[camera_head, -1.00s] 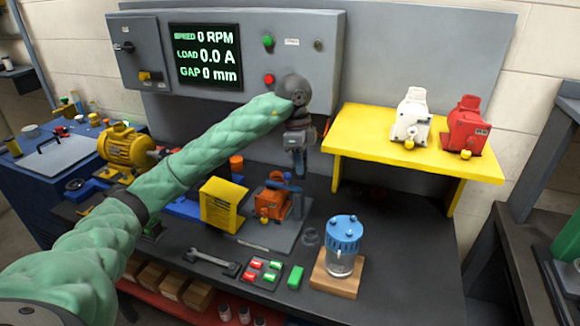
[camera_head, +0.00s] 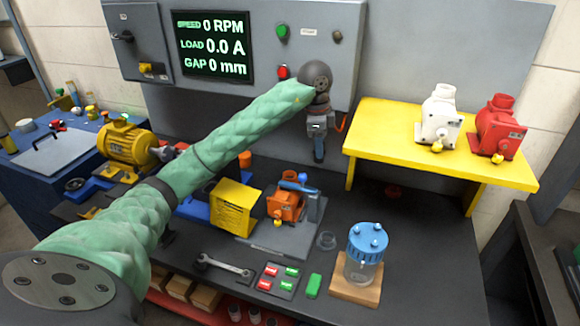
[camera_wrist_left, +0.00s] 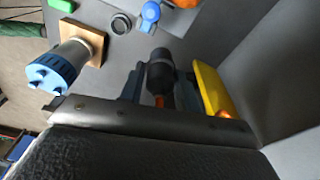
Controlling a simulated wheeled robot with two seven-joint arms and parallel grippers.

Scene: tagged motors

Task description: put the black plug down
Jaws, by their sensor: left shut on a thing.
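The black plug (camera_wrist_left: 159,72) shows in the left wrist view as a dark, rounded cylinder between my left gripper's fingers (camera_wrist_left: 160,86), with a bit of orange at its lower end. My left gripper (camera_head: 319,150) is shut on it and held above the bench, in front of the grey back panel and left of the yellow shelf (camera_head: 400,122). In the head view the plug is hard to make out at the gripper; a short orange strip shows beside it. My right gripper is in neither view.
A blue-lidded jar (camera_head: 366,252) stands on a wooden block, right of an orange pump (camera_head: 285,207). A dark ring (camera_head: 326,240) lies between them. White (camera_head: 441,118) and red (camera_head: 499,128) pumps stand on the shelf. A wrench (camera_head: 225,265) and colored blocks lie in front.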

